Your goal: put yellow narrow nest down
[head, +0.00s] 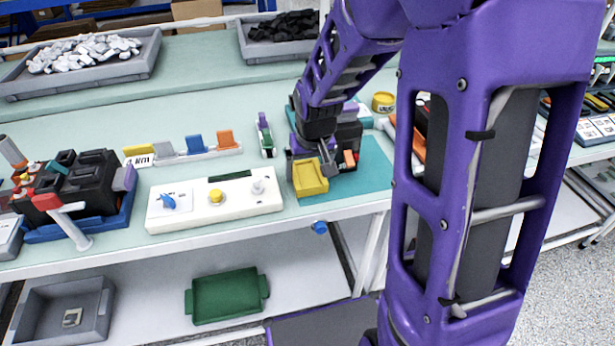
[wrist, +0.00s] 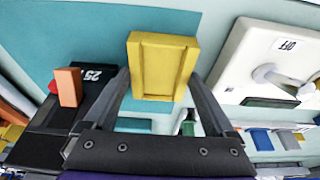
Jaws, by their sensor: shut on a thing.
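The yellow narrow nest (head: 309,178) is a small yellow block with a shallow channel. It also shows in the wrist view (wrist: 161,66), between the two dark fingers. My gripper (head: 322,163) is shut on the nest, with a finger on each side of it in the wrist view (wrist: 160,85). The nest is over the left part of the teal mat (head: 368,178), near the table's front edge. I cannot tell whether its underside touches the mat.
A white panel (head: 240,200) with blue, yellow and white controls lies left of the nest. A black device marked 25 (wrist: 85,95) with an orange lever is close by. A row of coloured clips (head: 195,145) stands behind the panel. The mat's right side is clear.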

